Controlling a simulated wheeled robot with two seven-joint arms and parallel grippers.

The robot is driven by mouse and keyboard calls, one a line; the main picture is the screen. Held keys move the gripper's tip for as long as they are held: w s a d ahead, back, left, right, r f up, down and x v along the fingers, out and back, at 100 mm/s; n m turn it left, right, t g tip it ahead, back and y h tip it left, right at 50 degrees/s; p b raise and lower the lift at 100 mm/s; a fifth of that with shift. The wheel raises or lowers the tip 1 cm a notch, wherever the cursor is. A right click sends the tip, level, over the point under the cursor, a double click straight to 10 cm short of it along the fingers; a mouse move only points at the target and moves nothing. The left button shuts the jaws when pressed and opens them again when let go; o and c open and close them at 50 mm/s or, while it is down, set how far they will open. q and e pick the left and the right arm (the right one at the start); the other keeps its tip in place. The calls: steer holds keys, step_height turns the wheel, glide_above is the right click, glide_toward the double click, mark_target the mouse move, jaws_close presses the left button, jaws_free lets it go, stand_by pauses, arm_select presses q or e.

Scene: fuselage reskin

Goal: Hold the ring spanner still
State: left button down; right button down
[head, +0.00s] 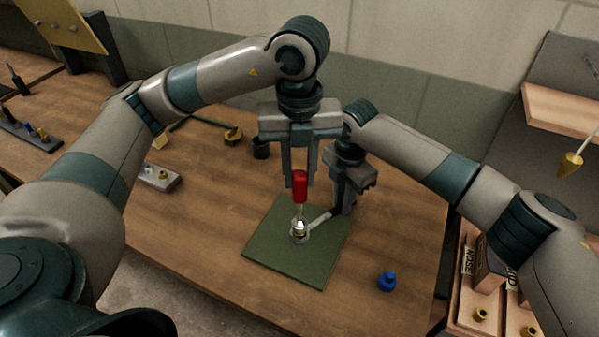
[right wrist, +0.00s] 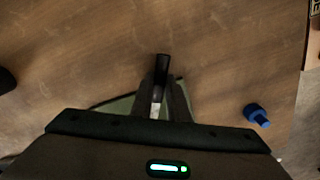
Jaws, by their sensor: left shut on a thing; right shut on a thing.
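The ring spanner (head: 318,222) is silver and lies low over the green mat (head: 279,258) in the head view. Its ring end is around or at the foot of a small metal fitting (head: 299,226). My right gripper (head: 341,211) is shut on the spanner's other end. In the right wrist view my right gripper (right wrist: 162,100) shows from behind, and little of the spanner is visible. My left gripper (head: 300,183) points down and is shut on a red-handled driver (head: 300,190). The driver stands upright with its shaft down at the fitting. Exact contact there is too small to tell.
A dark cup (head: 261,148) and a brass piece (head: 233,134) stand behind. A grey block with fittings (head: 158,178) is at left. Labelled bins (head: 484,283) are at lower right. The front table is clear.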

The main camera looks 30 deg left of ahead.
arm_select(q)
steer(key=shift+r, duration=0.1)
steer(key=shift+r, duration=2.4)
arm_select(e)
steer(key=c, duration=1.6)
jaws_free()
step_height(320, 180, up, 12)
arm_select(q)
steer(key=shift+s, duration=0.15)
arm_select(e)
steer(key=shift+s+f, duration=0.1)
